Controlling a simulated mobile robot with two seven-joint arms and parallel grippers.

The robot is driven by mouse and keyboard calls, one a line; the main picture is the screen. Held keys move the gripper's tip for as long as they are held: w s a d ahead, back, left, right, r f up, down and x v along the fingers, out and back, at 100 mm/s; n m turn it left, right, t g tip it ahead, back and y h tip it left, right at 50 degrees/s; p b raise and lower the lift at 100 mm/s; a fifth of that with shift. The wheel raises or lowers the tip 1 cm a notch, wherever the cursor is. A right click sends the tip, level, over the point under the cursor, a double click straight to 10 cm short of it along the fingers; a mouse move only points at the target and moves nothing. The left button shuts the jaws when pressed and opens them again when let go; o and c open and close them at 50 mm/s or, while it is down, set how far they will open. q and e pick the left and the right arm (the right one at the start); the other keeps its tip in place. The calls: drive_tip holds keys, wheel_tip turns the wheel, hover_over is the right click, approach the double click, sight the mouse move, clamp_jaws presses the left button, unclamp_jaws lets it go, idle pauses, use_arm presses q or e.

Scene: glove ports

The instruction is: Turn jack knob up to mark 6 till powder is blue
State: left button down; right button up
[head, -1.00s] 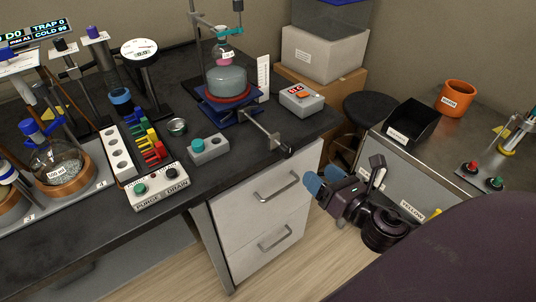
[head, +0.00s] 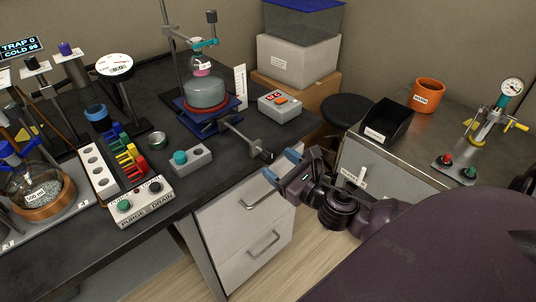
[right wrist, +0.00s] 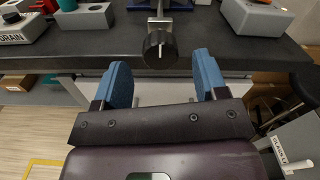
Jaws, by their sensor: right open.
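The black jack knob (head: 264,154) sits at the end of a metal rod over the bench's front edge. In the right wrist view the knob (right wrist: 160,48) shows a pale line and lies just beyond my fingertips, between them. The rod leads to the blue jack (head: 190,122), which bears a grey round vessel with a red ring (head: 205,92). Above it hangs a small flask with pink contents (head: 201,68). A white scale card (head: 240,84) stands behind; its marks are too small to read. My right gripper (head: 282,166) is open and empty, close to the knob. My left gripper is not in view.
A grey block with a teal knob (head: 188,160) is to the left. Drawers (head: 244,205) lie below the bench edge. A second bench with a black bin (head: 387,122) is at right.

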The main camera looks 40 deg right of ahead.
sight(272, 158)
drive_tip(key=shift+w+a, duration=0.15)
drive_tip(key=shift+w, duration=2.15)
drive_tip(key=c, duration=0.9)
